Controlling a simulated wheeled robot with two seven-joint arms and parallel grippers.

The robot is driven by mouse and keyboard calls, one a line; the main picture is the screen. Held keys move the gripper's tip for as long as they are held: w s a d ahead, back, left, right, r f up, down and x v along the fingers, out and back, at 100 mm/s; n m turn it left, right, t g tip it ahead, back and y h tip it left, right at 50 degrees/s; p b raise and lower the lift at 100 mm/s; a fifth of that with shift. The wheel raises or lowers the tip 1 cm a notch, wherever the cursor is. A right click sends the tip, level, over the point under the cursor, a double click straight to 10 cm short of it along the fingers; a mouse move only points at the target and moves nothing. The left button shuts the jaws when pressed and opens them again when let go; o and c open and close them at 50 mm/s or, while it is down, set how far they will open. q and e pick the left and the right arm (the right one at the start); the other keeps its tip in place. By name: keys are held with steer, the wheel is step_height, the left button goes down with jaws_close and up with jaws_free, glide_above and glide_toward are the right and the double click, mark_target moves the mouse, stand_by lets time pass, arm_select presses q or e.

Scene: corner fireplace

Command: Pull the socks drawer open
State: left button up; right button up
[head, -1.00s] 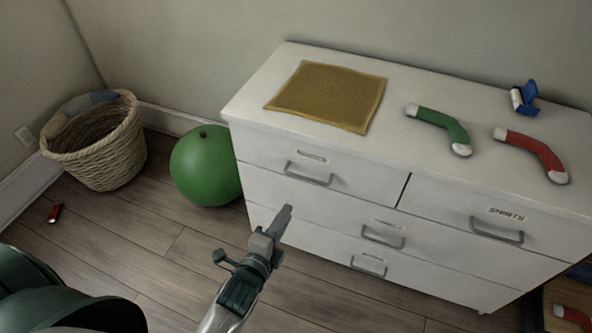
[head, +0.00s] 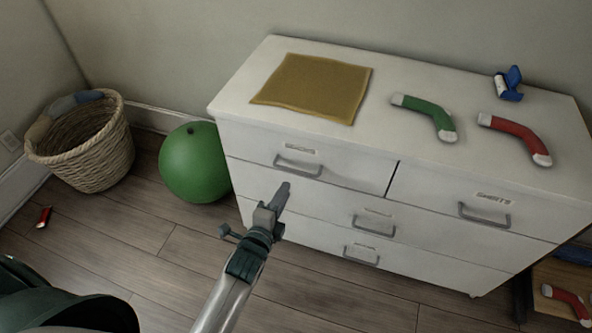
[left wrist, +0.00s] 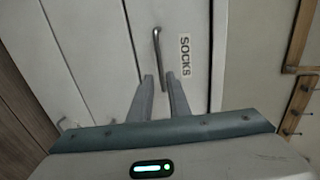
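The socks drawer (head: 250,150) is the top left drawer of the white dresser and is shut. Its grey bar handle (head: 298,168) also shows in the left wrist view (left wrist: 157,50), beside the label "SOCKS" (left wrist: 185,55). In the head view that label is too small to read. My left gripper (head: 284,188) is just below and in front of the handle in the head view. In the left wrist view its two fingers (left wrist: 160,77) stand apart, with the handle's lower end showing between them. I cannot tell whether they touch it. My right gripper is not in view.
A mustard cloth (head: 312,88), a green sock (head: 428,115), a red sock (head: 517,137) and a blue object (head: 509,83) lie on the dresser top. A green ball (head: 194,163) stands against the dresser's left side, beside a wicker basket (head: 88,150). Floor before the dresser is clear.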

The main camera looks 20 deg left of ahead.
mark_target(296, 170)
arm_select(q)
steer(key=x, duration=1.1)
jaws_close()
